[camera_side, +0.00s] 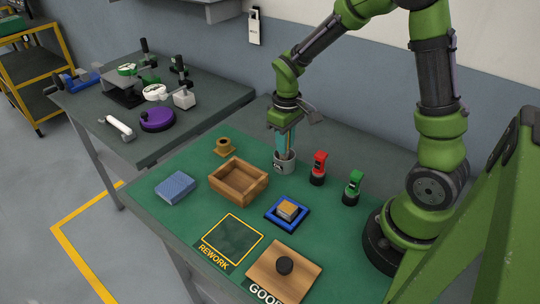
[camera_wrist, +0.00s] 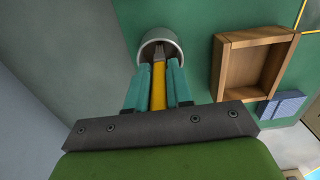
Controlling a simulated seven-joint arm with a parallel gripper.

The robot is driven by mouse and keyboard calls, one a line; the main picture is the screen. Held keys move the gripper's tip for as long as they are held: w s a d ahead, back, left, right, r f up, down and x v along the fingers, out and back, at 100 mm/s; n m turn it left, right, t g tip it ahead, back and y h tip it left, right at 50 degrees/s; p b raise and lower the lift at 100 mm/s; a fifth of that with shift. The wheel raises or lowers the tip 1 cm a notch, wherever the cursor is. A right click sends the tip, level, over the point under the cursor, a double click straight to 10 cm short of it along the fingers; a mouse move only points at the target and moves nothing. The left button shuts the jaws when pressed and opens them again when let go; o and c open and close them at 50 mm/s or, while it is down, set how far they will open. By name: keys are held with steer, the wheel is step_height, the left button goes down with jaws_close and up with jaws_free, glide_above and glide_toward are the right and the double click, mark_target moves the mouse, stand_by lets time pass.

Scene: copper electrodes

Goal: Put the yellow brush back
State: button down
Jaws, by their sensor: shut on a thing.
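The yellow brush (camera_wrist: 158,88) is between the teal fingers of my gripper (camera_wrist: 157,80), which is shut on its handle. The brush's metal end points into the mouth of a round grey cup (camera_wrist: 147,48) in the wrist view. In the side view my gripper (camera_side: 284,145) points down right over the cup (camera_side: 277,167), and its fingers hide most of the brush. I cannot tell whether the brush touches the cup's bottom.
A red-topped tool (camera_side: 319,168) and a green-topped tool (camera_side: 353,188) stand right of the cup. A wooden box (camera_side: 216,182), a blue sponge-like block (camera_side: 176,187), a blue tray (camera_side: 271,213) and a wooden board (camera_side: 265,268) lie nearer. The REWORK square (camera_side: 232,238) is empty.

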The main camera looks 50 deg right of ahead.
steer(key=shift+f, duration=0.2)
steer(key=c, duration=1)
jaws_free()
step_height(320, 180, up, 16)
steer(key=s+a+m+t, duration=0.1)
steer(key=s+a+t, duration=0.1)
steer(key=s, duration=0.1)
steer(key=s+a+r+m+t+y, duration=0.1)
steer(key=s+a+t, duration=0.1)
steer(key=s+a, duration=0.1)
steer(key=s+a+r+m+t+y, duration=0.1)
steer(key=s+a+m+t, duration=0.1)
steer(key=s, duration=0.3)
steer(key=shift+s+a+r+t, duration=0.15)
steer(key=shift+s+a+t, duration=0.05)
steer(key=shift+a+t, duration=0.45)
